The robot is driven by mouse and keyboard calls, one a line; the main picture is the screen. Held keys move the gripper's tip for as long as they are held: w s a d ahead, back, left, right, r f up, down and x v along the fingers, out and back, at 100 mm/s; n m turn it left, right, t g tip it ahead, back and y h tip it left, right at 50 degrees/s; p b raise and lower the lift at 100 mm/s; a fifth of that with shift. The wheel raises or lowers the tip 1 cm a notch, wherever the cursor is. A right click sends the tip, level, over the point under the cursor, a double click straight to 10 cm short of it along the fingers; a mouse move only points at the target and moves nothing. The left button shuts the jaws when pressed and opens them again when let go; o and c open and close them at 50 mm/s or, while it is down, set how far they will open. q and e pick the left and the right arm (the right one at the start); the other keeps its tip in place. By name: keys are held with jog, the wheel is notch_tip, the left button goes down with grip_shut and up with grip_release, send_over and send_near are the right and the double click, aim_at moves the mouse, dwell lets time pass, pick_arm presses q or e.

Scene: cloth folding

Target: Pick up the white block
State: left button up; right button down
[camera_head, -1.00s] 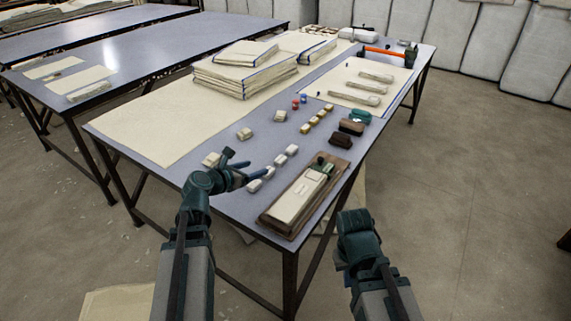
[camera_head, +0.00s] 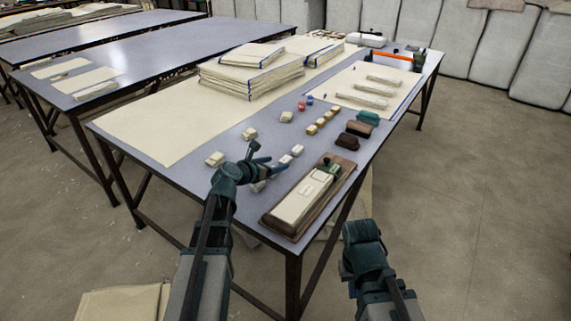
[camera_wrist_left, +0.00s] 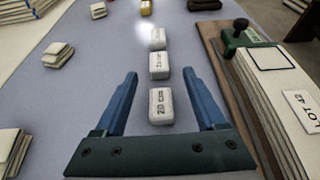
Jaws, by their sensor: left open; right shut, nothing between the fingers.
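White blocks stand in a row on the table, the far ones showing in the head view (camera_head: 297,150). In the left wrist view, the nearest white block (camera_wrist_left: 160,106), marked with dark print, lies between the spread blue fingers of my left gripper (camera_wrist_left: 160,75), apart from both. Two more white blocks (camera_wrist_left: 159,66) follow beyond it. In the head view my left gripper (camera_head: 270,161) is open and hides the near part of the row. My right gripper (camera_head: 362,232) is shut and empty off the table's right edge; its fingertips are not clearly visible.
A wooden board (camera_head: 339,185) with a cream stack and dark green clamp lies right of the row. Cream blocks (camera_head: 215,159) stand to the left, yellow blocks (camera_head: 320,122) beyond, and brown blocks (camera_head: 347,142) at the right edge. Folded cloths (camera_head: 250,80) are stacked farther back.

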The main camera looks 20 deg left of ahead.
aim_at(283, 161)
pick_arm(q)
jog(key=b+x, duration=0.2)
jog(key=x, duration=0.3)
jog(key=shift+w+f, duration=0.1)
jog(key=shift+f, duration=0.15)
jog(key=shift+r, duration=0.1)
grip_shut()
